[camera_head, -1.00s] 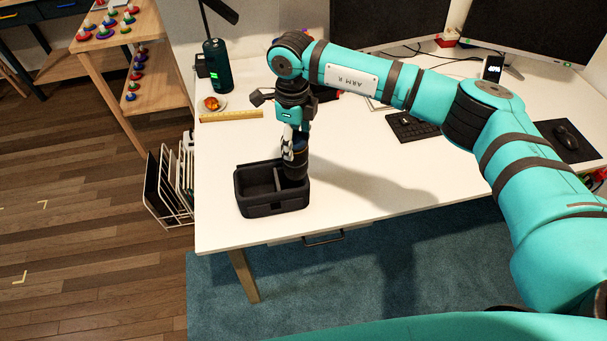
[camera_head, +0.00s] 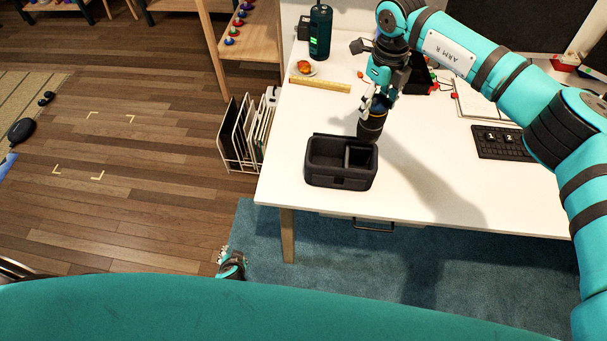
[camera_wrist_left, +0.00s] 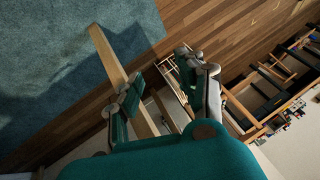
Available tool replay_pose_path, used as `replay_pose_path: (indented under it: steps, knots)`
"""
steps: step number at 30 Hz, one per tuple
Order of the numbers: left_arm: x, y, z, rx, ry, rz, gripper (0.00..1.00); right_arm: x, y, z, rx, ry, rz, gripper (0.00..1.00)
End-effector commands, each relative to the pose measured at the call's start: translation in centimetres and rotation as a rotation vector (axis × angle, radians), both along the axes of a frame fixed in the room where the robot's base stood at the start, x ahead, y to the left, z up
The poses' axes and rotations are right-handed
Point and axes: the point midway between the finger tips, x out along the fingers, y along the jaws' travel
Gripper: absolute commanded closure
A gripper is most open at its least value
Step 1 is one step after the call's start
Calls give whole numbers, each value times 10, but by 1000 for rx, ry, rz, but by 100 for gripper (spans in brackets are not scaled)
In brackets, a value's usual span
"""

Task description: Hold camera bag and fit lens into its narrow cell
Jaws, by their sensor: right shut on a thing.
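The black camera bag (camera_head: 318,178) sits open-topped on the white desk near its front edge. A divider splits it into a wide left cell and a narrow right cell (camera_head: 358,157). My right gripper (camera_head: 376,104) is shut on the dark cylindrical lens (camera_head: 371,126). The lens hangs roughly upright at the bag's back right corner; I cannot tell its exact height over the rim. My left gripper (camera_head: 232,260) is low in front of the desk, away from the bag. In the left wrist view its fingers (camera_wrist_left: 162,85) are apart and empty.
A keyboard (camera_head: 497,143) lies to the right. A wire rack (camera_head: 240,135) stands on the floor left of the desk.

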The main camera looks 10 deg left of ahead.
Motion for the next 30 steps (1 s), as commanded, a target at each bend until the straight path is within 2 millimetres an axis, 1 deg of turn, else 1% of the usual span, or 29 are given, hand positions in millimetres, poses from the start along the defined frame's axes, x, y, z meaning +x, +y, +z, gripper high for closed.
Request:
replay_pose_path:
  steps: [1, 2, 3, 5, 6, 8, 9, 10, 12, 14, 15, 18, 21, 24, 25, 27, 30]
  knots:
    - [25, 1, 20, 22, -73, 12, 61, 0, 0, 1, 1, -1, 0, 100]
    - [37, 2, 32, 35, -116, 24, 61, 0, 0, 1, 1, -1, 0, 100]
    - [54, 3, 49, 51, -176, 39, 61, 0, 0, 1, 1, -1, 0, 100]
    - [78, 3, 76, 67, -272, 61, 61, 0, 0, 1, 1, -1, 0, 100]
    - [92, 3, 95, 77, -337, 75, 61, 0, 0, 1, 1, -1, 0, 100]
    - [112, 2, 124, 84, -438, 97, 61, 0, 0, 1, 1, -1, 0, 100]
    - [124, 1, 144, 87, -508, 111, 61, 0, 0, 1, 1, -1, 0, 100]
    - [133, 0, 160, 86, -560, 120, 61, 0, 0, 1, 1, -1, 0, 100]
    - [143, -43, 174, -6, -601, 84, 61, 0, 0, 1, 1, -1, 0, 100]
    - [152, -72, 189, -72, -636, 56, 61, 0, 0, 1, 1, -1, 0, 100]
    - [156, -90, 198, -114, -658, 39, 61, 0, 0, 1, 1, -1, 0, 100]
    - [163, -131, 222, -209, -705, 1, 61, 0, 0, 1, 1, -1, 0, 100]
    - [167, -161, 241, -282, -739, -28, 61, 0, 0, 1, 1, -1, 0, 100]
    - [168, -180, 255, -329, -760, -47, 61, 0, 0, 1, 1, -1, 0, 100]
    - [168, -183, 257, -339, -763, -51, 61, 0, 0, 1, 1, -1, 0, 100]
    - [169, -189, 261, -354, -769, -57, 61, 0, 0, 1, 1, -1, 0, 100]
    - [175, -192, 261, -361, -773, -61, 61, 0, 0, 1, 1, -1, 0, 100]
